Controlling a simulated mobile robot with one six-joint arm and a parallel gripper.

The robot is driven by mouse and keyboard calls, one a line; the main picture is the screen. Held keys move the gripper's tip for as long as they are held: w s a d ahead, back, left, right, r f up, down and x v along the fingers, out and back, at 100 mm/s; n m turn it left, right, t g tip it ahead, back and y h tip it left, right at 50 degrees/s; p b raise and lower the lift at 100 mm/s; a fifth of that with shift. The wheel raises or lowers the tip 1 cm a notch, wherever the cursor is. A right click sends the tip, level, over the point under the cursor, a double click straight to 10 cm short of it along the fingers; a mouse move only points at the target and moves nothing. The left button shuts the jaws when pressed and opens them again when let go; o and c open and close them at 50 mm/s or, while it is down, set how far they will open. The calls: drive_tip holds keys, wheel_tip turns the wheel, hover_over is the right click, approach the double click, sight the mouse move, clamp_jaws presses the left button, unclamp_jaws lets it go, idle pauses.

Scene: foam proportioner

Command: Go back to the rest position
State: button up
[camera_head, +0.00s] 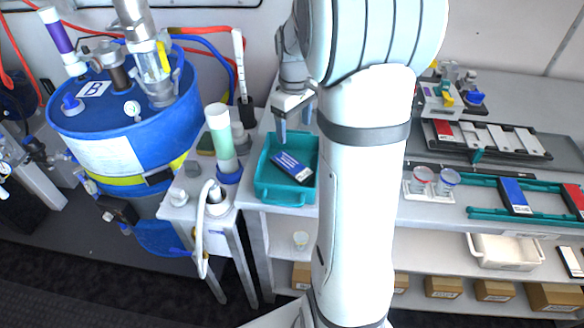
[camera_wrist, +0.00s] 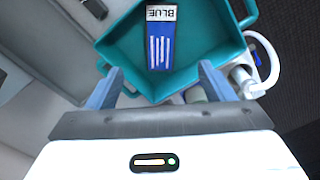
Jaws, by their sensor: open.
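My gripper (camera_head: 295,122) is above the teal tray on the bench, with its fingers pointing down. In the wrist view its two blue fingers (camera_wrist: 162,80) are spread apart with nothing between them. A blue cartridge with a white label reading BLUE (camera_wrist: 161,38) lies in the teal tray (camera_wrist: 112,52), apart from the fingers. The head view also shows the blue cartridge (camera_head: 291,166) lying slantwise in the tray (camera_head: 285,199). My white arm stands in front of the middle of the bench and hides part of it.
A blue drum (camera_head: 130,128) with pipes stands at the left. A clear-and-green cylinder (camera_head: 221,138) and a white hose (camera_head: 203,230) are left of the tray. Boxes (camera_head: 494,290) sit on the lower shelf.

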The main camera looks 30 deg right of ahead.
drive_tip(key=shift+r, duration=0.4)
drive_tip(key=s+a+r+m+t, duration=0.1)
drive_tip(key=s+a+m, duration=0.1)
drive_tip(key=s+a, duration=0.4)
drive_tip(key=s+a+r+m+t, duration=0.2)
drive_tip(key=s+a, duration=0.5)
drive_tip(key=s, duration=0.6)
drive_tip(key=shift+s+a+r+m, duration=0.15)
drive_tip(key=shift+a+r+m, duration=0.05)
drive_tip(key=shift+r+m, duration=0.1)
drive_tip(key=shift+c, duration=0.6)
